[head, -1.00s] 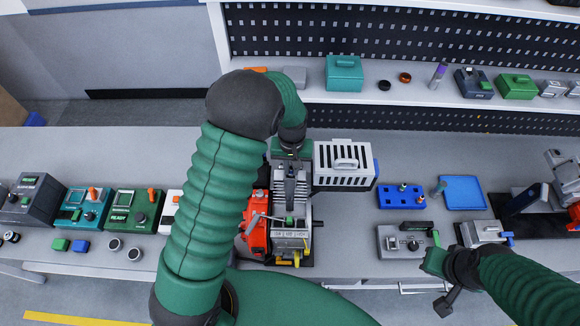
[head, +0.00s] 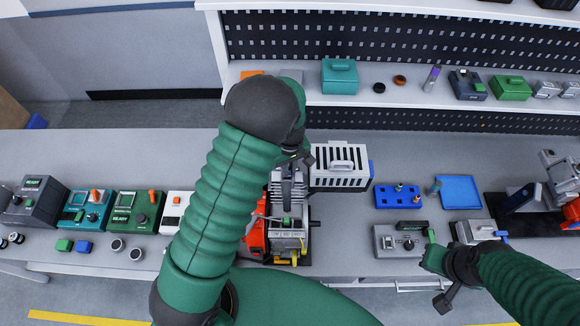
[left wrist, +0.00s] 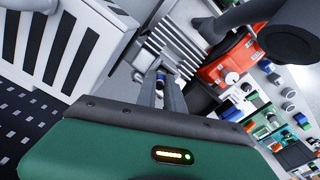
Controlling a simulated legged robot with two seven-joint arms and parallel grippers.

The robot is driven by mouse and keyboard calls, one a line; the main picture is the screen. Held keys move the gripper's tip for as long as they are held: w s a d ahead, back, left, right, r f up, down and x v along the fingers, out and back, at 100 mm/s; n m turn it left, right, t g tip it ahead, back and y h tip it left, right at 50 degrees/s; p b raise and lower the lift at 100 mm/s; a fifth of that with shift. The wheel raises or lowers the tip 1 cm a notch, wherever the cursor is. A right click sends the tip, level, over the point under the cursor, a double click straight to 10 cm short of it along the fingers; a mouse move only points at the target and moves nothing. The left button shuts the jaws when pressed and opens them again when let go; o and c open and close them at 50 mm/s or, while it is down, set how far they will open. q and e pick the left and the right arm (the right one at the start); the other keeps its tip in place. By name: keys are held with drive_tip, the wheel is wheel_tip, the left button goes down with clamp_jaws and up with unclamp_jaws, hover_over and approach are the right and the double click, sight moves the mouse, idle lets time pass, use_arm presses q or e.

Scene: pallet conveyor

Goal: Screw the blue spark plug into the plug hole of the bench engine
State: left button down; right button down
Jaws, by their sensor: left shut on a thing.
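The bench engine (head: 290,222), with grey fins and a red side part, stands on the bench at mid-picture. My left gripper (head: 291,165) is over its finned top, mostly hidden by my arm in the head view. In the left wrist view, the left gripper (left wrist: 162,92) is shut on the blue spark plug (left wrist: 160,78), a small blue and metal piece between the fingers. The grey fins (left wrist: 178,40) lie just beyond it. I cannot tell whether the plug touches the plug hole, which is hidden. My right gripper (head: 436,262) hangs at the bench's front right, away from the engine.
A white slotted box (head: 340,178) stands right behind the engine. A blue holder (head: 398,197), a blue tray (head: 460,191) and a grey device (head: 400,243) sit to the right. Several control boxes (head: 85,210) stand at left. A shelf (head: 420,98) runs behind.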

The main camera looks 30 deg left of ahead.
use_arm(q)
drive_tip(key=shift+a+n, duration=0.2)
drive_tip(key=shift+n, duration=0.1)
drive_tip(key=shift+n+p, duration=0.55)
drive_tip(key=shift+n, duration=0.35)
drive_tip(key=shift+s+d+f+n, duration=0.1)
drive_tip(key=shift+d+n, duration=0.05)
drive_tip(key=shift+n, duration=0.65)
